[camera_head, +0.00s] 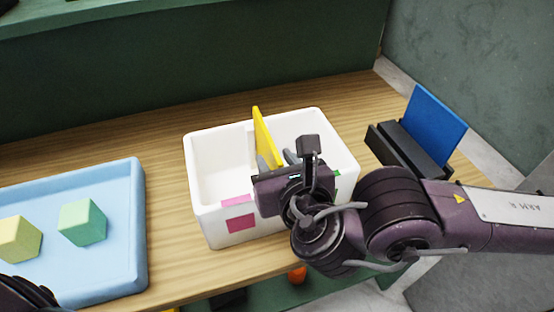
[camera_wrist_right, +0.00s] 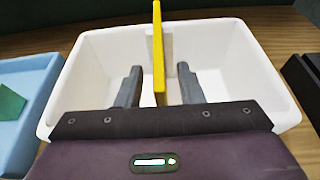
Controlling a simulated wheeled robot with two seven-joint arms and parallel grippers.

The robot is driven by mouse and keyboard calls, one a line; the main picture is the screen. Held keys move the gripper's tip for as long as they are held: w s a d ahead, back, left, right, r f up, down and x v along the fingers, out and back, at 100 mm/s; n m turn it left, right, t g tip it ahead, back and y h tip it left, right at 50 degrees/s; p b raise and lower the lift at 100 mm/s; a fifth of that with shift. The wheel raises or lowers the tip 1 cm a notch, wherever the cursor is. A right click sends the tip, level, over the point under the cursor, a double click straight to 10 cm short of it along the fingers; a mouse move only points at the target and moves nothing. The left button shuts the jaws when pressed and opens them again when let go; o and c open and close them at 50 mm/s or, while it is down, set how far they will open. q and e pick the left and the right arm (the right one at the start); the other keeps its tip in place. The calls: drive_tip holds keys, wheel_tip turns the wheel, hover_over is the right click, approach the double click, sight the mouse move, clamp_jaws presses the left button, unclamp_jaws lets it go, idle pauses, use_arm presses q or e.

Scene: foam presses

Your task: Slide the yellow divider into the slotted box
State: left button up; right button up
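The white slotted box (camera_head: 205,205) stands on the wooden table, with a pink square on its front. The yellow divider (camera_head: 262,135) stands upright at the middle of the box, its top above the rim; it also shows in the right wrist view (camera_wrist_right: 158,45). A white rib is beside it at the far wall. My right gripper (camera_wrist_right: 160,92) is open over the box, its grey fingers on either side of the divider with a gap at each side. The divider's lower edge is hidden, so I cannot tell how deep it sits. My left gripper's fingers are out of view.
A blue tray (camera_head: 139,230) with a yellow cube (camera_head: 18,240) and a green cube (camera_head: 82,222) lies left of the box. A black holder (camera_head: 395,150) with a blue panel (camera_head: 433,122) stands at the right. Bare table (camera_head: 160,140) lies behind the tray.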

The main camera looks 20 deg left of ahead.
drive_tip(key=shift+s+d+r+p, duration=0.25)
drive_tip(key=shift+s+p, duration=0.1)
drive_tip(key=shift+s, duration=0.05)
drive_tip(key=p+v, duration=0.3)
drive_tip(key=v, duration=0.3)
drive_tip(key=shift+s+d, duration=0.2)
drive_tip(key=shift+s, duration=0.15)
